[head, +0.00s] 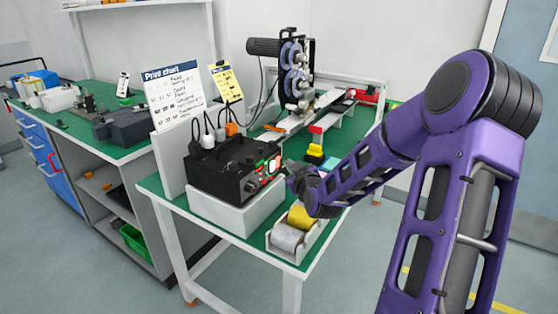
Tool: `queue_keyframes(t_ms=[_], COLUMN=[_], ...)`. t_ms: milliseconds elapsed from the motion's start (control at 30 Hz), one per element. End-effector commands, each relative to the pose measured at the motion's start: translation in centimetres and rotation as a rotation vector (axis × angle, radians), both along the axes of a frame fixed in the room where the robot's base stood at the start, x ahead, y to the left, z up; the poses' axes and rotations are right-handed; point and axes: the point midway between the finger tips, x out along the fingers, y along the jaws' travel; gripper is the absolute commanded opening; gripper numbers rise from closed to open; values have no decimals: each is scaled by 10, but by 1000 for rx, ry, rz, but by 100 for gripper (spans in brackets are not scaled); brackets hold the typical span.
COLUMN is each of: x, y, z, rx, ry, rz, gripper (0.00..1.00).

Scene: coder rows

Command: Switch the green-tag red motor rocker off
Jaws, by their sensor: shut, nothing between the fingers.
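A black control box (228,168) stands on a white block on the green-topped table. Its front panel faces right and carries small red and green parts (271,165). The red rocker and its green tag are too small to tell apart, and I cannot tell the rocker's position. My gripper (289,170) is shut and empty, close in front of the panel's right end. I cannot tell whether it touches the panel. My purple arm reaches in from the right, and the gripper covers part of the panel's right edge.
A tray with a yellow roll (300,217) and a grey roll (287,238) sits below my forearm.

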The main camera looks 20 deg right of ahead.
Motion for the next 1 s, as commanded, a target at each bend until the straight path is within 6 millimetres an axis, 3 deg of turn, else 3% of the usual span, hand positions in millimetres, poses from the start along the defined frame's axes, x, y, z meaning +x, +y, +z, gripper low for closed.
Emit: queue_keyframes(t_ms=[1000], x=[7], y=[5], z=[1], rx=[0], ry=[0], rz=[0], gripper=[0])
